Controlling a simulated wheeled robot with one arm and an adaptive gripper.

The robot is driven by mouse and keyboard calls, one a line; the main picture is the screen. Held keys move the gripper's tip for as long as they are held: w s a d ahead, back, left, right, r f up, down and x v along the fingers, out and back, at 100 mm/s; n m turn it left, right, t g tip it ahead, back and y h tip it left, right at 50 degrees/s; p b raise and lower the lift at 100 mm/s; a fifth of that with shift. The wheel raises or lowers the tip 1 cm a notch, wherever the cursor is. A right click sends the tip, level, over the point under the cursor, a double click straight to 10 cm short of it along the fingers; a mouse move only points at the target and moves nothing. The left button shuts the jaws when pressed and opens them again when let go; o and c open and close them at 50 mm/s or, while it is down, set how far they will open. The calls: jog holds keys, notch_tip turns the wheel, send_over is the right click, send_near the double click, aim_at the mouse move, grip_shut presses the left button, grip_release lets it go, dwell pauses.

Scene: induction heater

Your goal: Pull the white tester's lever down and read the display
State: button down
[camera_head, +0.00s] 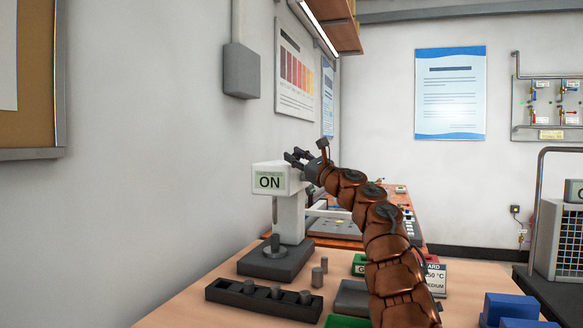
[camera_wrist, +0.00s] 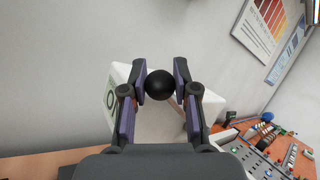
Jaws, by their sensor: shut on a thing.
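The white tester (camera_head: 282,178) stands upright on a dark base (camera_head: 276,262) on the wooden table. Its display (camera_head: 269,182) reads "ON"; smaller text above is too small to read. A short grey cylinder (camera_head: 275,243) stands on the base under the head. My gripper (camera_head: 293,158) is at the top of the tester's head, on its far right side. In the wrist view my gripper (camera_wrist: 160,76) is shut on the lever's black ball knob (camera_wrist: 160,86), with a finger on each side. A thin rod runs from the knob toward the white housing. In the head view the knob is hidden.
Blue blocks (camera_head: 510,308) sit at the right front. A wall (camera_head: 150,180) is close on the left.

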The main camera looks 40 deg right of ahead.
jog(key=shift+s+d+f+n+t+b, duration=0.15)
jog(key=shift+s+f+n+t+b, duration=0.2)
jog(key=shift+f+n+b, duration=0.45)
jog(key=shift+s+r+y+b, duration=0.1)
jog(key=shift+r+y+b, duration=0.1)
jog(key=shift+y+b, duration=0.2)
jog(key=c, duration=1.1)
grip_release()
jog(key=shift+s, duration=0.1)
jog(key=shift+o, duration=1.2)
jog(key=shift+w+a, duration=0.25)
jog(key=shift+a, duration=0.15)
jog(key=shift+s+f, duration=0.1)
jog(key=shift+s, duration=0.15)
